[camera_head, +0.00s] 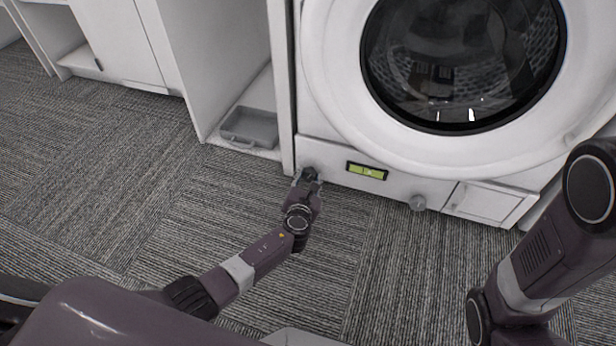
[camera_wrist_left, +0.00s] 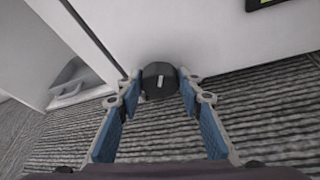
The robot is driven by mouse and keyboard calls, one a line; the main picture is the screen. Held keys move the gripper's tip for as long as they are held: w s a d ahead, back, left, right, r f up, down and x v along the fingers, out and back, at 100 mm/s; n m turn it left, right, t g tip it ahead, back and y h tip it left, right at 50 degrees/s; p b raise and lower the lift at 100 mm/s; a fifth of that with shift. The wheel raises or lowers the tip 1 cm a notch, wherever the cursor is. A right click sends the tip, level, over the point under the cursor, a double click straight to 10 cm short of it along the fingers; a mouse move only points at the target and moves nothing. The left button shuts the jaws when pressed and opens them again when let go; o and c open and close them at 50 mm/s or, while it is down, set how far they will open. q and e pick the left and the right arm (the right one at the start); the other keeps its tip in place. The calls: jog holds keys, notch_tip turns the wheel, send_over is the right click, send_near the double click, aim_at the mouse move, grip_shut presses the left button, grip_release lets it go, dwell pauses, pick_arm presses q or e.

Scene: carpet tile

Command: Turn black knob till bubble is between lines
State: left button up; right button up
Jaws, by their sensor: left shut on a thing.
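The black knob (camera_head: 309,173) is on the lower left front of the white washing machine (camera_head: 330,153). In the left wrist view the black knob (camera_wrist_left: 160,79) shows a light mark on its face and sits between the fingertips. My left gripper (camera_head: 307,181) is shut on the knob; its blue-padded fingers also show in the left wrist view (camera_wrist_left: 161,88). The green bubble level (camera_head: 367,171) is in a black frame right of the knob. A pale bubble shows near its middle, but it is too small to tell against the lines. My right gripper is out of view.
A grey tray (camera_head: 249,127) lies in the open cabinet on the left. The carpet (camera_head: 190,215) in front is clear.

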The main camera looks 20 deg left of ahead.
pick_arm(q)
jog(key=shift+d+m+y, duration=0.1)
jog(key=shift+m+y, duration=0.6)
jog(key=shift+m, duration=0.4)
jog(key=shift+f+m+t+y+b, duration=0.2)
jog(key=shift+m+t+y+b, duration=0.25)
jog(key=shift+m, duration=0.55)
jog(key=m+t+y+b, duration=0.1)
jog(key=m, duration=0.1)
jog(key=shift+d+f+m, duration=0.1)
jog(key=shift+f+m, duration=0.05)
jog(key=shift+m, duration=0.15)
jog(key=shift+m+t+y+b, duration=0.35)
jog(key=shift+m+t+b, duration=0.2)
jog(key=shift+m+b, duration=0.6)
jog(key=shift+m, duration=0.25)
jog(key=o, duration=1.1)
